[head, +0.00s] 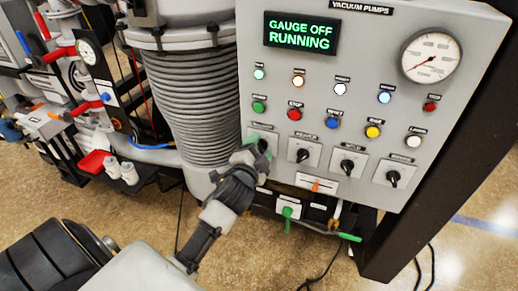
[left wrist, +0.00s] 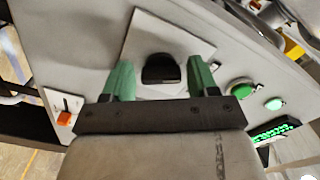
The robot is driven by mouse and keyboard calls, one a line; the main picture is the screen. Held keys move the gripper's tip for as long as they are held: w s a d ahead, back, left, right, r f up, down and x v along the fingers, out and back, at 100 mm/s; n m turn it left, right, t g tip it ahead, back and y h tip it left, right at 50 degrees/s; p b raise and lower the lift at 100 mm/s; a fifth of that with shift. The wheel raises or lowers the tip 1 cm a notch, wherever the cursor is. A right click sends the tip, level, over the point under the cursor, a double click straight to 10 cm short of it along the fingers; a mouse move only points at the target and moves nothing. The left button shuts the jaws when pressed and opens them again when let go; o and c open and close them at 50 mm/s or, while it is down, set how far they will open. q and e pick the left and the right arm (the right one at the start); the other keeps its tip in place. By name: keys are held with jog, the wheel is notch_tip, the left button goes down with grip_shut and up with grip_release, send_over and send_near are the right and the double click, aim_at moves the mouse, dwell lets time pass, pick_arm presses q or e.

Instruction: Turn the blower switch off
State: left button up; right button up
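The grey control panel (head: 370,115) in the head view carries a row of black rotary switches on white plates. Their labels are too small to read, so I cannot tell by name which is the blower switch. My left gripper (head: 256,150) is at the leftmost switch plate (head: 262,129) and hides its knob. In the left wrist view, a black knob (left wrist: 160,69) sits on its plate between the green fingers of my left gripper (left wrist: 160,82). The fingers are open, one on each side, with gaps to the knob. My right gripper is not in view.
Other rotary knobs (head: 347,167) are to the right of my gripper. Coloured buttons (head: 294,114) and a display (head: 301,34) reading "GAUGE OFF RUNNING" are above. An orange-handled slider (head: 316,186) is below. A ribbed grey column (head: 192,105) stands close on the left.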

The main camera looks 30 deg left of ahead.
pick_arm(q)
jog(key=shift+o, duration=0.6)
jog(key=b+v, duration=0.2)
jog(key=v, duration=0.8)
jog(key=shift+s, duration=0.4)
jog(key=shift+f, duration=0.1)
